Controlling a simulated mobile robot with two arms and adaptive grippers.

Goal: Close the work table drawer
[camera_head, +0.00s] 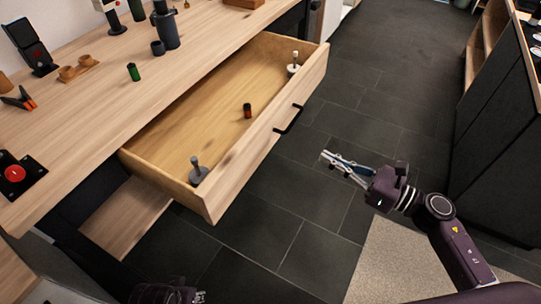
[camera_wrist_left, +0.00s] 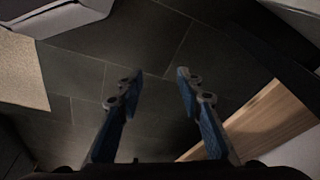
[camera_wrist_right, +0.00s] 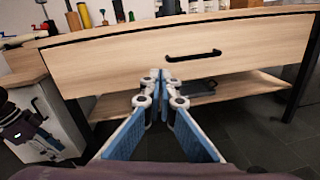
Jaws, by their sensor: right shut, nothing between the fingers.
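The work table (camera_head: 85,120) has its wooden drawer (camera_head: 215,105) pulled far out over the floor. The drawer has a black bar handle (camera_head: 288,120) on its front. In the right wrist view the drawer front (camera_wrist_right: 120,68) and its handle (camera_wrist_right: 193,55) are straight ahead. My right gripper (camera_head: 325,157) is shut and empty, in front of the drawer and apart from the handle; its fingers show in the right wrist view (camera_wrist_right: 161,76). My left gripper (camera_wrist_left: 158,78) is open and empty over the dark floor; its fingers are not clear in the head view.
Inside the drawer are a grey-handled piece (camera_head: 198,172), a small dark-and-red cylinder (camera_head: 247,111) and a pale-topped piece (camera_head: 294,66). A lower shelf (camera_head: 125,215) is under the table. A dark cabinet (camera_head: 500,150) stands right. Dark floor (camera_head: 300,205) is clear before the drawer.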

